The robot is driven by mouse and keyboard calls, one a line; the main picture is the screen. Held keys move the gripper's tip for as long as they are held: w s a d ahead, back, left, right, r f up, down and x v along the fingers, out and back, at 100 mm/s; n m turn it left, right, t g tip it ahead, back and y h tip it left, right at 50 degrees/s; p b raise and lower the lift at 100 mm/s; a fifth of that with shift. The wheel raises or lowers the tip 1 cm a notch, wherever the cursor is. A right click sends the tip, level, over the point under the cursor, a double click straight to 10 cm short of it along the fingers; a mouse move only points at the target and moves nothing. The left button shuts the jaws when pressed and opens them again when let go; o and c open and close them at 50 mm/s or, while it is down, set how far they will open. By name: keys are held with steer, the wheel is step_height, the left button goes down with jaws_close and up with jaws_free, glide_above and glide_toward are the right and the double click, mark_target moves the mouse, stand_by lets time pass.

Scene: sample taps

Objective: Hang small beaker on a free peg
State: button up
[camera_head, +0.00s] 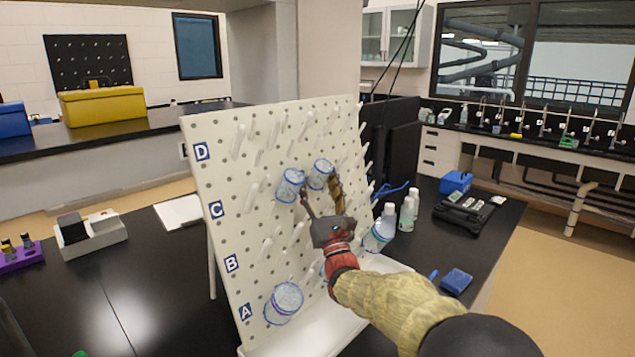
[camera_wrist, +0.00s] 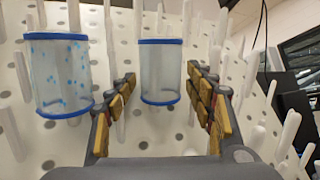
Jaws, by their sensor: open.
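A small clear beaker with blue rims (camera_head: 320,174) is on the pegboard near row C, mouth downward or tilted; I cannot tell which. In the wrist view this beaker (camera_wrist: 161,75) sits between the fingers of my gripper (camera_wrist: 160,88), with gaps at both sides. My gripper (camera_head: 319,185) is open, in front of the board. A second small beaker (camera_head: 291,185) with blue specks hangs just left of it; it also shows in the wrist view (camera_wrist: 60,78). The white pegboard (camera_head: 215,160) has several bare pegs, such as one (camera_head: 251,195) left of the beakers.
A larger beaker (camera_head: 284,302) hangs low near label A. Another (camera_head: 379,236) is at the board's right side, near white bottles (camera_head: 407,214). A blue box (camera_head: 456,281) and a dark case (camera_head: 470,213) lie on the black bench. A grey-white device (camera_head: 92,232) stands left.

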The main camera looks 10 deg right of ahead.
steer(key=s+d+f+m+g+h, duration=0.1)
steer(key=s+f+m+g, duration=0.65)
steer(key=s+m, duration=0.55)
steer(key=s+d+f+m+g+h, duration=0.1)
steer(key=s+f+m+g, duration=0.65)
steer(key=s+m, duration=0.5)
steer(key=s+f+m+g, duration=0.2)
steer(key=s+f+m, duration=0.25)
steer(key=s, duration=0.55)
steer(key=s+f+m+g, duration=0.3)
steer(key=s+m, duration=0.2)
steer(key=s, duration=0.5)
steer(key=r+p, duration=0.5)
steer(key=shift+s+a+r, duration=0.15)
steer(key=shift+a+r, duration=0.1)
steer(key=shift+a, duration=0.1)
